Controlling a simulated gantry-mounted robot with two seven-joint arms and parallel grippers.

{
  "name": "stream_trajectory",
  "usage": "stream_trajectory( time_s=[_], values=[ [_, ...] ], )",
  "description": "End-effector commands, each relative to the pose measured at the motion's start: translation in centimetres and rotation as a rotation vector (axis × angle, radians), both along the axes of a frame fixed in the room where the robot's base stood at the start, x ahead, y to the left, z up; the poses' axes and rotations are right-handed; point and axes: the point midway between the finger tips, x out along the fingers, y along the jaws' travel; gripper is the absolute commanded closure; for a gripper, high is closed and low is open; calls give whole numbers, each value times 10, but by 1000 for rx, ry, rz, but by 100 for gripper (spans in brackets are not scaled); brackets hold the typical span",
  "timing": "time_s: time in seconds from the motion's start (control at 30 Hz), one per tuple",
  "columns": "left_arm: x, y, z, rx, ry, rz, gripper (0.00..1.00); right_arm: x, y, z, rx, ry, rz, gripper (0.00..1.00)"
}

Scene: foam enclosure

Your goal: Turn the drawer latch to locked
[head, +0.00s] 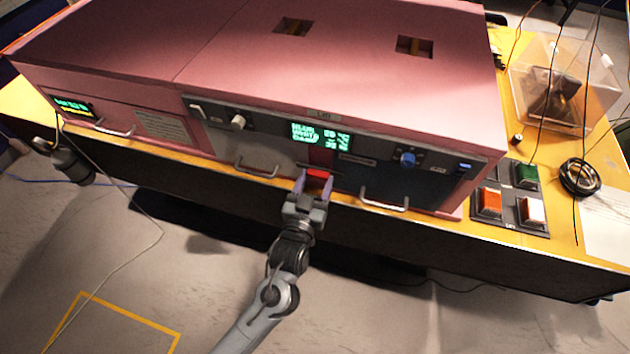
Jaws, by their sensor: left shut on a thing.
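A pink foam enclosure (290,85) stands on a yellow-topped bench, with a dark control strip along its front. A red latch (319,174) sits low on the front, between a grey drawer front and a dark drawer front. My left gripper (313,183) reaches up from below and is shut on the red latch, one finger on each side. The fingers hide part of the latch, and I cannot tell its exact angle. My right gripper is not in view.
Drawer handles (257,170) and (385,203) stick out on either side of the gripper. A button panel (509,208), a black cable coil (579,177) and a clear box (566,85) are at the right. The floor in front is mostly clear.

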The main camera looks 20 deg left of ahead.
Motion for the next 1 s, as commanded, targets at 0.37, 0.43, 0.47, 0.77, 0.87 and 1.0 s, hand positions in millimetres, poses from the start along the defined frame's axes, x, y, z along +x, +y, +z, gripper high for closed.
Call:
stream_trajectory(
  time_s=[0.37, 0.43, 0.47, 0.77, 0.87, 1.0],
  values=[
    [0, 0, 0, -1, 0, 0, 15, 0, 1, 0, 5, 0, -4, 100],
    [0, 0, 0, -1, 0, 0, 15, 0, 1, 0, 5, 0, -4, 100],
    [0, 0, 0, -1, 0, 0, 15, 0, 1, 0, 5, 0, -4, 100],
    [-12, -1, 0, 0, 0, 0, 15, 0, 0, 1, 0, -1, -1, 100],
    [-26, -3, -1, -1, 2, -1, 15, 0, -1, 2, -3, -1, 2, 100],
    [-51, -5, -1, 0, 2, 0, 15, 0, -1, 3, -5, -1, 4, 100]
  ],
)
